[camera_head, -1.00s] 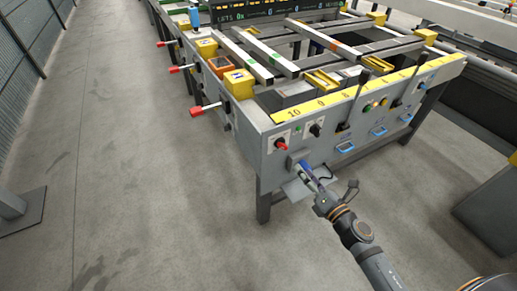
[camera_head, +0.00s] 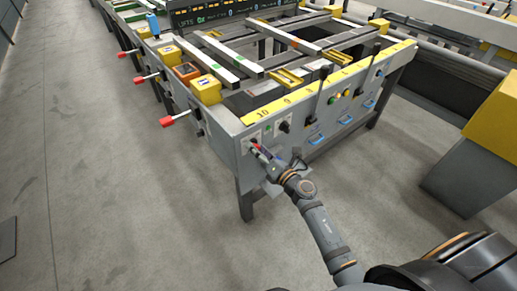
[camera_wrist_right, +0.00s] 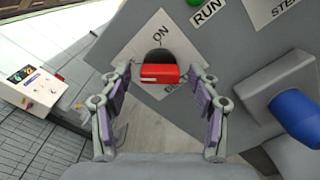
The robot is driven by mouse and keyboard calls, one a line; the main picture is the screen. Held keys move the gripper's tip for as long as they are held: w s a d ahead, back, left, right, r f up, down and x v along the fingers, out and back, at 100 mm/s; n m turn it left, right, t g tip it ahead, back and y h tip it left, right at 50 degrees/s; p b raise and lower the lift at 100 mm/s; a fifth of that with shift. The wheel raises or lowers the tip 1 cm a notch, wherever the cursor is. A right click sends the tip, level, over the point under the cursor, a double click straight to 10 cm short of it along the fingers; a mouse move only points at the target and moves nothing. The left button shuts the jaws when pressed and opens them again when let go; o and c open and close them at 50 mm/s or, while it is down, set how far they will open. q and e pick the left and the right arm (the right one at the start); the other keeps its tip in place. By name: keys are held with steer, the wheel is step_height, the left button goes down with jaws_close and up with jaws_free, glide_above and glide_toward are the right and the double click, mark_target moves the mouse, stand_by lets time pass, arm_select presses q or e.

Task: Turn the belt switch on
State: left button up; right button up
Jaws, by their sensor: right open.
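The belt switch is a red handle (camera_wrist_right: 160,74) on a dark round base, on a white plate marked ON, with a second word partly covered. In the head view its red part (camera_head: 254,146) shows at the near left of the table's front panel, partly hidden by my right gripper (camera_head: 263,155). In the wrist view my right gripper (camera_wrist_right: 162,88) is open, with one purple-padded finger on each side of the red handle. Gaps show between fingers and handle; whether the fingertips reach its depth is hard to tell. My left gripper is not in view.
A grey block with a blue end (camera_wrist_right: 297,116) sticks out close to the right finger in the wrist view. A green button (camera_wrist_right: 192,2) is above. A black knob (camera_head: 284,127) and black levers are further along the panel. Open floor (camera_head: 120,200) lies left.

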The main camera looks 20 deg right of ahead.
steer(key=c, duration=1.2)
steer(key=shift+o, duration=0.2)
